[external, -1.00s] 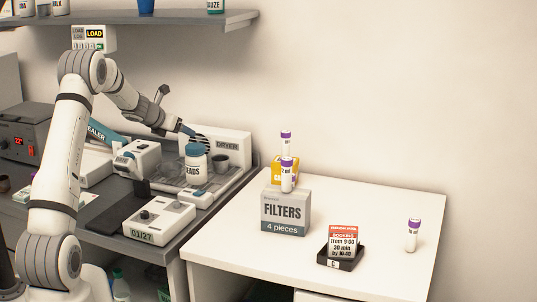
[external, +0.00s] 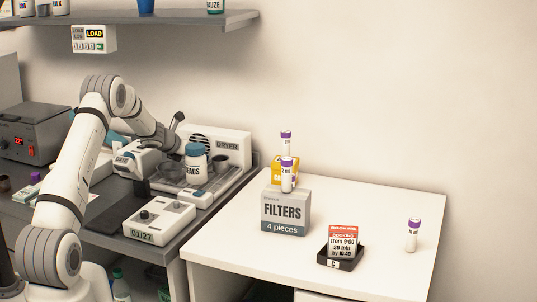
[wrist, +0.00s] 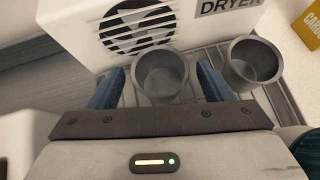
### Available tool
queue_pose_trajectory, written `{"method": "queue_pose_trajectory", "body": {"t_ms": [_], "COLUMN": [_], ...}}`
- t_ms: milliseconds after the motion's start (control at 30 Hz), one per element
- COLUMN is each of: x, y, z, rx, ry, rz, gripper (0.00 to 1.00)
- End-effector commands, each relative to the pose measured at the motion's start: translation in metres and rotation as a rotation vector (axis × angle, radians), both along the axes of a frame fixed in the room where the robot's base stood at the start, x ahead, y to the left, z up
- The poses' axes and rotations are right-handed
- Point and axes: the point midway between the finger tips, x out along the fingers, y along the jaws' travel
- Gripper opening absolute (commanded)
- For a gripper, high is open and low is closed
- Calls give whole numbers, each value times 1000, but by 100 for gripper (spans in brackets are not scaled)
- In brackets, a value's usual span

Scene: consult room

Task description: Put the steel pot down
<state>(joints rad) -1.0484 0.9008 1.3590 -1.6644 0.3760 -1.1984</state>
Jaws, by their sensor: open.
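A grey steel pot (wrist: 162,76) stands between the two blue fingers of my gripper (wrist: 160,72) in the wrist view, on the wire rack in front of the dryer. The fingers are open, with a gap on each side of the pot. The pot's mouth faces up and looks empty. In the external view the pot (external: 170,170) shows beside the beads jar, and my gripper is mostly hidden behind my wrist. A second steel pot (wrist: 252,62) stands to the right on the rack; it also shows in the external view (external: 221,163).
The dryer (external: 222,145) with its round grille is just behind the pots. The beads jar (external: 196,165) stands close to the right of my gripper. A white device marked 01/27 (external: 160,220) is in front. The white table at right has free room.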

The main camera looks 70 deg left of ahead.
Motion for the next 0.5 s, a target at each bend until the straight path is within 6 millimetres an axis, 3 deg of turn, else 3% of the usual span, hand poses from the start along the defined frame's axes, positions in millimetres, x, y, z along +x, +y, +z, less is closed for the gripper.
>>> {"method": "queue_pose_trajectory", "body": {"t_ms": [300, 500], "x": [3, 3], "y": [2, 2], "z": [-3, -3], "rx": [0, 0], "ry": [0, 0], "rz": [0, 0], "gripper": [72, 55]}}
